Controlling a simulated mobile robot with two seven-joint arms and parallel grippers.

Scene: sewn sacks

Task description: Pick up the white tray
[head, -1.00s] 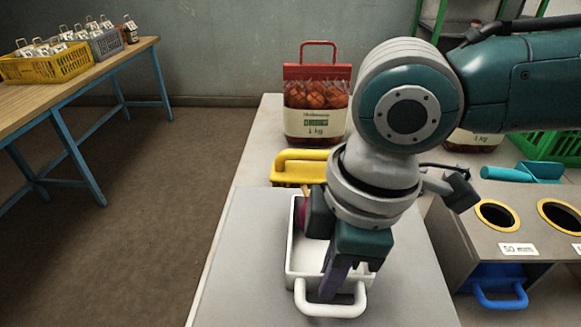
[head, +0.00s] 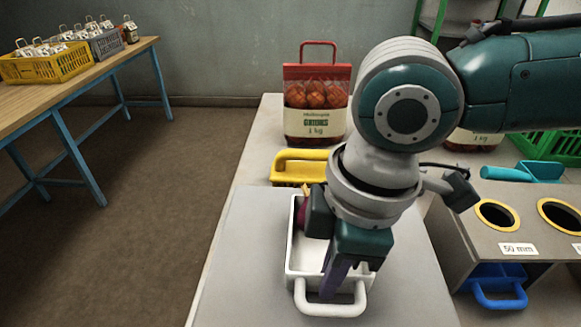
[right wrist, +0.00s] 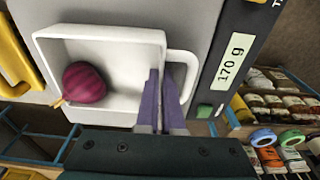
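The white tray (head: 290,258) lies flat on a grey scale (head: 245,265). It has a loop handle on its near side. A red onion (head: 302,214) lies in the tray, at its far left, partly hidden by my gripper; it shows whole in the right wrist view (right wrist: 84,83). My right gripper (head: 334,284) points down at the tray's near wall beside the handle. In the right wrist view its purple fingers (right wrist: 161,82) stand close together, one on each side of that wall, and look shut on it. My left gripper is out of view.
The scale's display (right wrist: 230,58) reads 170 g. A yellow tray (head: 290,167) and a red-topped net bag (head: 316,100) stand behind. A grey box with round holes (head: 518,245) is at right. A wooden table with crates (head: 100,75) stands far left.

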